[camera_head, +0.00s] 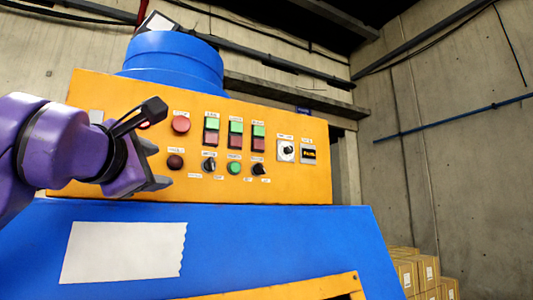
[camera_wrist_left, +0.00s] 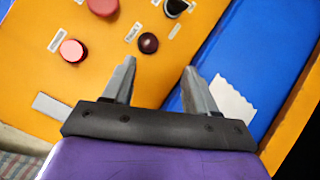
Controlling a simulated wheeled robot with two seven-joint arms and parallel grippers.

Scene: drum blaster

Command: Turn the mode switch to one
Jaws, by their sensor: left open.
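An orange control panel (camera_head: 100,90) stands on a blue machine. It carries two small black knobs, a left one (camera_head: 210,165) and a right one (camera_head: 258,170), and a black rotary switch (camera_head: 286,150) on a white plate. Their labels are too small to read, so I cannot tell which is the mode switch. My left gripper (camera_head: 160,165) is open and empty in front of the panel's left part, left of the knobs. In the left wrist view its two fingers (camera_wrist_left: 160,70) are apart, with a dark red button (camera_wrist_left: 148,43) beyond them and a black knob (camera_wrist_left: 176,7) at the top edge. My right gripper is not in view.
A red button (camera_head: 181,124) and several green and red push buttons (camera_head: 235,134) sit on the panel. A blue drum (camera_head: 175,60) rises behind. Cardboard boxes (camera_head: 425,273) stand at lower right.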

